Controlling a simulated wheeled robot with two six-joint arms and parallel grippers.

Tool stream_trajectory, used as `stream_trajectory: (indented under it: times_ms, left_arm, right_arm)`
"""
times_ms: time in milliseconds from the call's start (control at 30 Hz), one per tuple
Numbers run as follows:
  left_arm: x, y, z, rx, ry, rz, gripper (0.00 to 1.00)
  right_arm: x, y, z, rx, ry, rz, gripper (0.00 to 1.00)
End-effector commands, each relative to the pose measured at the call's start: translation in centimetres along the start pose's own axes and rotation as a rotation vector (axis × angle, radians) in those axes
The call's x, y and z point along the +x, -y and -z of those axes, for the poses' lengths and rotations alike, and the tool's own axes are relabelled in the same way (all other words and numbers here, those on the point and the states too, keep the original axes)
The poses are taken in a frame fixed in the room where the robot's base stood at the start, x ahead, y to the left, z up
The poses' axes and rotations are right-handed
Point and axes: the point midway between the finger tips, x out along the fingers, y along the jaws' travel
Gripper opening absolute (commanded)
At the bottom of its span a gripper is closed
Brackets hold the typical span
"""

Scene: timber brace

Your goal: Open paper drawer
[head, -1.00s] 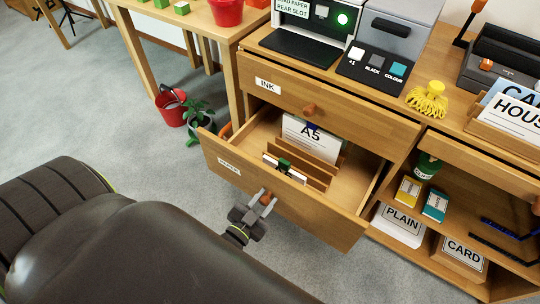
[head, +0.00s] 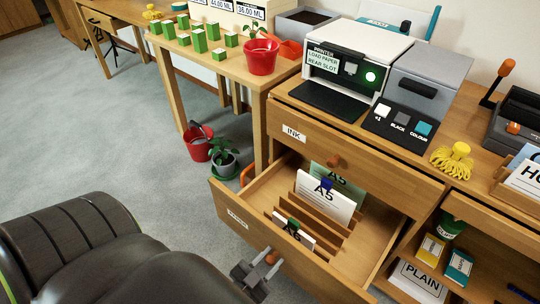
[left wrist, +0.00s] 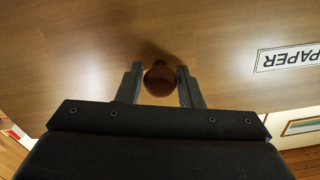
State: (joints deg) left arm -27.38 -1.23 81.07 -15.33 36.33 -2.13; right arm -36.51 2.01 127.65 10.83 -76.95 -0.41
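The paper drawer (head: 320,275), labelled PAPER in the left wrist view, is pulled well out below the closed ink drawer (head: 350,150). Upright A5 paper packs (head: 325,197) stand between wooden dividers inside it. My left gripper (head: 266,264) is at the drawer's round knob (head: 272,257). The label (left wrist: 287,57) is upside down at the right there. My right gripper is not in view.
A printer (head: 350,65) stands on the cabinet top beside a yellow tasselled object (head: 452,162). A side table (head: 235,72) holds green blocks and a red pot (head: 261,57).

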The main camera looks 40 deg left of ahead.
Motion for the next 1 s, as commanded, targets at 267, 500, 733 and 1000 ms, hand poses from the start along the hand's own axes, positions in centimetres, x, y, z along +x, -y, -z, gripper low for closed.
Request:
stream_trajectory:
  times_ms: [267, 500, 733, 1000]
  left_arm:
    - [0.0, 0.0, 0.0, 0.000, -0.001, 0.000, 0.50]
    - [0.0, 0.0, 0.1, 0.000, -0.002, 0.000, 0.50]
    - [-1.7, 0.0, 0.0, 0.000, 0.002, 0.000, 0.50]
    - [-8.0, 0.0, 0.0, 0.000, 0.004, 0.000, 0.50]
  right_arm:
    - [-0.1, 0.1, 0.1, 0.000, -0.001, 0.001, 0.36]
    - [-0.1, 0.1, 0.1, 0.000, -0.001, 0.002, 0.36]
    - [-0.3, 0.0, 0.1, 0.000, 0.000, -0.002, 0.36]
    - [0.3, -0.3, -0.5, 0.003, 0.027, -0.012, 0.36]
